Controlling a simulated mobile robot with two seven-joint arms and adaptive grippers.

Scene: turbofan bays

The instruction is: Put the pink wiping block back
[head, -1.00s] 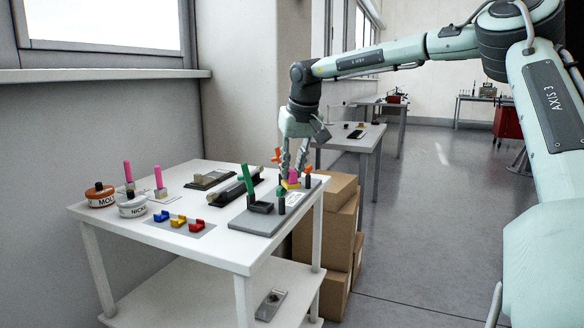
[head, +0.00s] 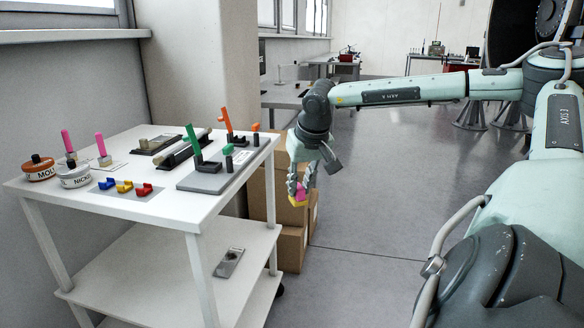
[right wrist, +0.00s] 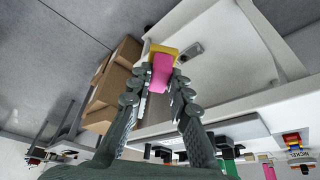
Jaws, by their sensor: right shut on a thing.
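The pink wiping block (head: 301,193), with a yellow base, is held between the fingers of my right gripper (head: 300,188). The gripper is shut on it and points down, out in the air to the right of the white cart (head: 215,222) and in front of the cardboard boxes. In the right wrist view, the pink block (right wrist: 161,72) sits between the fingertips with its yellow part (right wrist: 163,50) at the far end. The fingers hide part of its sides in the head view. My left gripper is not in view.
On the cart top are a grey plate (head: 205,182) with green and orange upright handles, two labelled tins (head: 75,178), pink-handled tools and a pad of small coloured pieces (head: 125,190). Cardboard boxes (head: 289,246) stand beside the cart. Open floor (head: 365,220) lies right.

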